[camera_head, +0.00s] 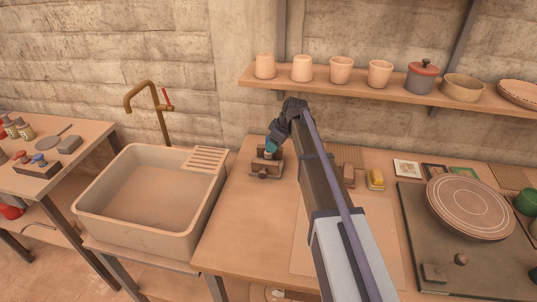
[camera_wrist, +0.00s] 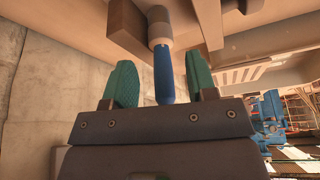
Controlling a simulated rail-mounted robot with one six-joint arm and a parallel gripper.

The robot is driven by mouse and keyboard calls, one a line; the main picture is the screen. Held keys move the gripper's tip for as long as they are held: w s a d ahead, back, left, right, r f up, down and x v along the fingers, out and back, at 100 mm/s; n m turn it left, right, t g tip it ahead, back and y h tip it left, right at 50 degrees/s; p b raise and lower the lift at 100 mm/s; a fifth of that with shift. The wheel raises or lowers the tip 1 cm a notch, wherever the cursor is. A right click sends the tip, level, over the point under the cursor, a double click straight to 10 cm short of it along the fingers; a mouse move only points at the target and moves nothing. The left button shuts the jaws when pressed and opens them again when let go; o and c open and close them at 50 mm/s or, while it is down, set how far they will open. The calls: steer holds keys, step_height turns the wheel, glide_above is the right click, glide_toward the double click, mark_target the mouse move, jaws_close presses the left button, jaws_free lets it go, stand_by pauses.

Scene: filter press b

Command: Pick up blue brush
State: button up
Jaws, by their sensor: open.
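The blue brush (camera_wrist: 163,75) shows in the wrist view, with a blue tapered handle and a pale grey collar. Its handle end points toward my gripper (camera_wrist: 161,60), and its far end is beside a brown block (camera_wrist: 127,30). The handle lies between my two green fingers, with a visible gap on each side. The fingers are open. In the head view my gripper (camera_head: 271,147) is just above a small brown wooden stand (camera_head: 265,170) on the worktop. The brush is mostly hidden there by my gripper.
A sink (camera_head: 140,235) with a brass tap (camera_head: 152,100) is left of the stand. A shelf (camera_head: 400,95) with cups and pots runs along the wall. A yellow-topped block (camera_head: 376,178) and a round banded disc (camera_head: 470,207) are to the right.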

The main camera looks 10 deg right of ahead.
steer(key=w+a, duration=0.2)
steer(key=a, duration=0.1)
steer(key=shift+w, duration=0.35)
steer(key=shift+f+b, duration=0.75)
steer(key=shift+s+r, duration=0.1)
steer(key=shift+r, duration=0.1)
jaws_close()
